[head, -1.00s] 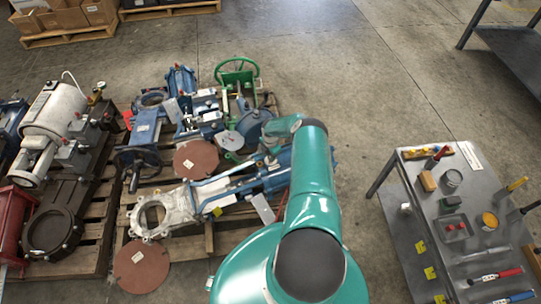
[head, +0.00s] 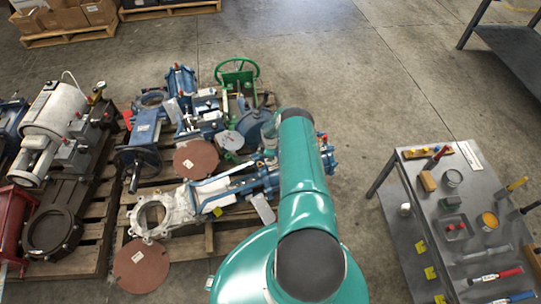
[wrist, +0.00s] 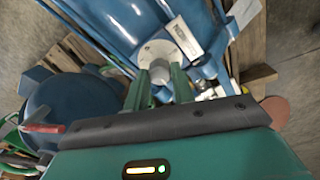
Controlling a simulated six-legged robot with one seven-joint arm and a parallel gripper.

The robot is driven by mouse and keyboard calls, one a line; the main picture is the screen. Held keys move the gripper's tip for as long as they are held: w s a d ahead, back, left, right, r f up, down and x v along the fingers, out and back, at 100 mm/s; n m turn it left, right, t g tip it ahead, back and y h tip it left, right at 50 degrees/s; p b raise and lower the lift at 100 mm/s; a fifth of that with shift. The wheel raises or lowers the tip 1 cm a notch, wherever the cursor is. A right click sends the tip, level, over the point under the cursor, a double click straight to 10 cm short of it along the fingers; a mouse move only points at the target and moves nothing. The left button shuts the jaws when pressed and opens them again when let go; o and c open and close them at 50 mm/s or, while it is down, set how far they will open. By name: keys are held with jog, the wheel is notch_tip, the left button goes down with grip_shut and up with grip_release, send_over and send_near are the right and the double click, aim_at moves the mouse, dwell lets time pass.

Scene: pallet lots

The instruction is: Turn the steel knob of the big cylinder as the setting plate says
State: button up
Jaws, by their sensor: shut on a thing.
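The big blue cylinder (wrist: 115,22) fills the upper part of the wrist view. A grey steel knob (wrist: 160,71) sits at its end, in front of a pale round disc (wrist: 156,50). My gripper (wrist: 158,84) has its two green fingers on either side of the knob and is shut on it. A white plate with small print (wrist: 182,40) is beside the disc; I cannot read it.
Blue and green valve parts crowd the pallet, with a green handwheel (head: 238,72) at the back. Brown discs (head: 196,158) lie around it. A grey tool table (head: 425,240) stands at the right. The concrete floor between pallet and table is clear.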

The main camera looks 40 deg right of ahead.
jog(key=m, duration=1.1)
jog(key=shift+h, duration=0.4)
jog(key=m, duration=0.3)
jog(key=shift+a+m, duration=0.1)
jog(key=shift+m, duration=0.2)
jog(key=m, duration=0.6)
jog(key=shift+g, duration=0.4)
jog(key=m, duration=0.6)
jog(key=shift+w, duration=0.1)
jog(key=shift+g, duration=0.3)
jog(key=o, duration=1)
